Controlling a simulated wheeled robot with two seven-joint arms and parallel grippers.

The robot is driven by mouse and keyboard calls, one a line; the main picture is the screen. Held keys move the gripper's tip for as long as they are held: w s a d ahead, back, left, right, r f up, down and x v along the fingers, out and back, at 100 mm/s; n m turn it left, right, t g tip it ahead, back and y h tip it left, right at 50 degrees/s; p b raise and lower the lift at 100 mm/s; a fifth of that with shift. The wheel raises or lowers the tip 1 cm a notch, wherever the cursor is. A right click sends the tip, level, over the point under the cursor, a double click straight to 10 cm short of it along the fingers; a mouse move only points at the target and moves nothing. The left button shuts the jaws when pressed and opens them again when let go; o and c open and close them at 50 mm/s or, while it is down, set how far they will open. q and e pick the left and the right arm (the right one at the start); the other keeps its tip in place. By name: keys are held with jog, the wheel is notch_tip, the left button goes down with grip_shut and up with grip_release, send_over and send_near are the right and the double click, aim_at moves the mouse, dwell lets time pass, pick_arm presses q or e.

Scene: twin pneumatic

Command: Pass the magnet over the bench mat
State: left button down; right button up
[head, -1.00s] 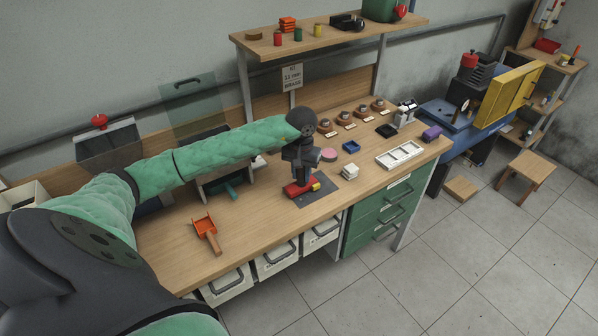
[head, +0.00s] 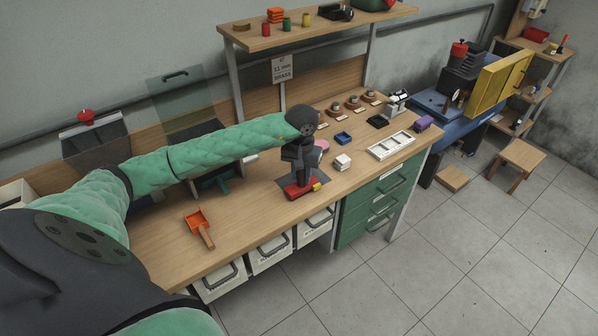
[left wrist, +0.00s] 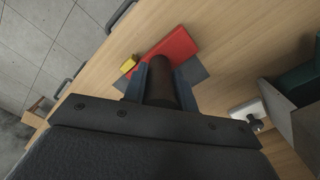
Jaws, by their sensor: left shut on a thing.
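The magnet (head: 298,191) is a red bar with a yellow piece at one end and a dark upright handle. My left gripper (head: 294,176) is shut on the handle (left wrist: 160,82), seen between the fingers in the left wrist view. The red bar also shows there (left wrist: 178,46). The dark grey bench mat (head: 322,179) lies under and behind the magnet, partly hidden by it and the gripper. The magnet is at the mat's front edge, low over the bench; I cannot tell whether it touches. My right gripper is in neither view.
An orange scoop (head: 200,225) lies left of the mat. A white block (head: 342,162), a blue tray (head: 343,138) and a white divided tray (head: 391,145) stand to the right. A shelf (head: 320,30) overhangs the back.

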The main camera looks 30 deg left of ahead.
pick_arm(q)
jog(key=shift+d, duration=0.2)
jog(key=shift+r, duration=2.5)
jog(key=shift+s+r+p, duration=0.1)
jog(key=shift+r+p, duration=0.2)
jog(key=shift+r, duration=0.1)
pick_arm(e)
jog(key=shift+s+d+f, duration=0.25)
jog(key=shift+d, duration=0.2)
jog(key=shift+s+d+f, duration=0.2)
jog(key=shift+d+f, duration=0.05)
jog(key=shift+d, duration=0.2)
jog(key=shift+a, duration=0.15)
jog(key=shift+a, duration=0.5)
